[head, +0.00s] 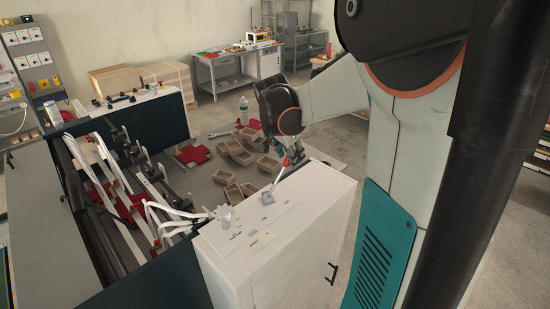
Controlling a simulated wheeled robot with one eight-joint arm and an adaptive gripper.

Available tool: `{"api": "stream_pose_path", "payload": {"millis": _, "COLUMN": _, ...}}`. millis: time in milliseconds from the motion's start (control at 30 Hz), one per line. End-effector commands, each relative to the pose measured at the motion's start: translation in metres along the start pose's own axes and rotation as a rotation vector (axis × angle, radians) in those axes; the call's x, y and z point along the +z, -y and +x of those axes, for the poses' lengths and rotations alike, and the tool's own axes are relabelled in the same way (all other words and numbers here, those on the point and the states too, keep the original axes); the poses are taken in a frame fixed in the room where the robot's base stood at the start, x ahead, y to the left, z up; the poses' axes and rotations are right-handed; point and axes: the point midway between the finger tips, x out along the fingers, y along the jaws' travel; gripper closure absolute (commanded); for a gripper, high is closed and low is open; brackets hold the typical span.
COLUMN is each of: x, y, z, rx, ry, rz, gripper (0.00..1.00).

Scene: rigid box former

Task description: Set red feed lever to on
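The feed lever (277,180) stands on top of the white cabinet (310,210), rising from a small grey base. It tilts up and to the right, and its red tip (286,161) shows at the upper end. My gripper (292,155) is right at the red tip, reaching in from above and behind. The fingers are small and dark here, so I cannot tell whether they touch or enclose the tip. No on or off marking is readable.
Clear knobs (225,214) and a label (262,241) are on the cabinet top, left of the lever. The machine (120,190) with white hoses is at left. A workbench (238,70) stands at the back.

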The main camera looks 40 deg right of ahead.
Motion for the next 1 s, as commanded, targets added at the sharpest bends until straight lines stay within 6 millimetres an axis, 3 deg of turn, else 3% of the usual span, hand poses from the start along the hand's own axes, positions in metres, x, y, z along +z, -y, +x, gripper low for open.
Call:
{"api": "stream_pose_path", "payload": {"millis": 133, "x": 0.0006, "y": -0.0004, "z": 0.0122, "rx": 0.000, "ry": 0.000, "rz": 0.000, "gripper": 0.60}}
{"api": "stream_pose_path", "payload": {"millis": 467, "x": 0.0000, "y": -0.0001, "z": 0.0139, "rx": 0.000, "ry": 0.000, "rz": -0.001, "gripper": 0.60}}
{"api": "stream_pose_path", "payload": {"millis": 667, "x": 0.0000, "y": -0.0001, "z": 0.0139, "rx": 0.000, "ry": 0.000, "rz": -0.001, "gripper": 1.00}}
{"api": "stream_pose_path", "payload": {"millis": 1000, "x": -0.0039, "y": 0.0004, "z": 0.0146, "rx": 0.004, "ry": -0.020, "rz": -0.006, "gripper": 1.00}}
